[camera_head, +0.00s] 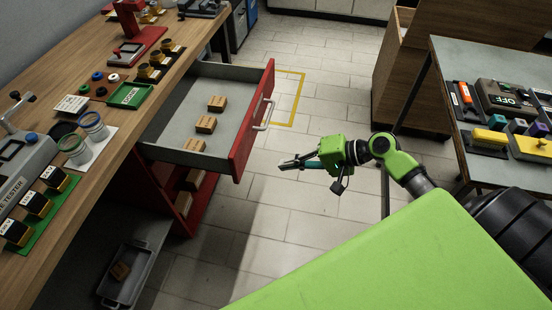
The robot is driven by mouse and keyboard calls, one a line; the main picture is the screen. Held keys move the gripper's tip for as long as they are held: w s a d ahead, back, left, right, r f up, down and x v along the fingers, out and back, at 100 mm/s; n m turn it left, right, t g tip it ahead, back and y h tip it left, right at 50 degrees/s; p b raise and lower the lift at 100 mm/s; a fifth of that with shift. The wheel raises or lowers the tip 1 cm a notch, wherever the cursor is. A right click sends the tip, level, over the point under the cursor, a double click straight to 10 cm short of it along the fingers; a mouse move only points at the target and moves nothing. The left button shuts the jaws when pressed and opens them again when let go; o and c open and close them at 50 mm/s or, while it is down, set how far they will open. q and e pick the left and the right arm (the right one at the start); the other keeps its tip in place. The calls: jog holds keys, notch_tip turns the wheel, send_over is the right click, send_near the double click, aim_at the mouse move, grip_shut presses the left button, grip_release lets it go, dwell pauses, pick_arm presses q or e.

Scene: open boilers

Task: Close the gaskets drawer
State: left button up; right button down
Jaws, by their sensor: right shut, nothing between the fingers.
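A drawer with a red front (254,122) stands pulled out from under the wooden workbench (62,230) at the left. A pale bar handle (265,114) is on the outer face of the red front. I cannot read any label naming it as the gaskets drawer. My right gripper (284,164) is shut and empty, over the floor to the right of the drawer front and apart from the handle. My left gripper is not in view.
Below the drawer is an open red compartment (208,205) with more blocks, and a grey bin (125,275) sits lower. A grey-topped table (450,62) with tools stands at the right.

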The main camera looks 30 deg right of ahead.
jog(key=p, duration=0.1)
send_near(240, 167)
notch_tip(240, 167, down, 3)
jog(key=w+a, duration=0.1)
jog(key=a, duration=0.1)
jog(key=shift+w+a+r+p, duration=0.15)
jog(key=shift+w+a+p, duration=0.4)
jog(key=shift+w+a, duration=0.25)
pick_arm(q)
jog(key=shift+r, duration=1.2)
pick_arm(e)
jog(key=shift+w+a, duration=0.35)
